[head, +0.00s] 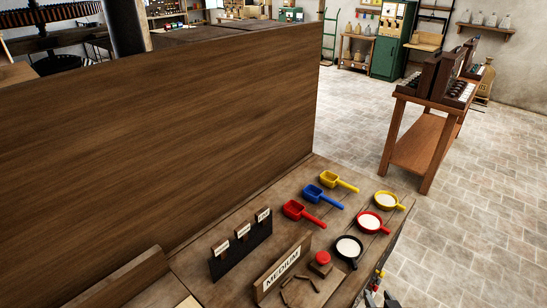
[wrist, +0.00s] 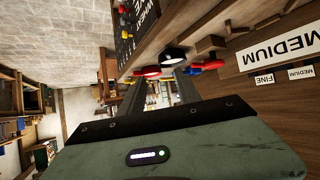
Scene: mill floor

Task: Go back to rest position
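My gripper (head: 380,299) is at the bottom edge of the head view, beside the front right edge of the wooden bench (head: 205,284). Its two dark fingers also show in the wrist view (wrist: 160,88), spread apart with nothing between them. The gripper is open and empty. Most of my arm is out of the head view.
On the bench are yellow (head: 338,181), blue (head: 322,196) and red (head: 303,213) scoops, several round white-filled pans, a MEDIUM sign (head: 283,270) and a dark card rack (head: 240,250). A tall wooden panel (head: 160,130) stands behind.

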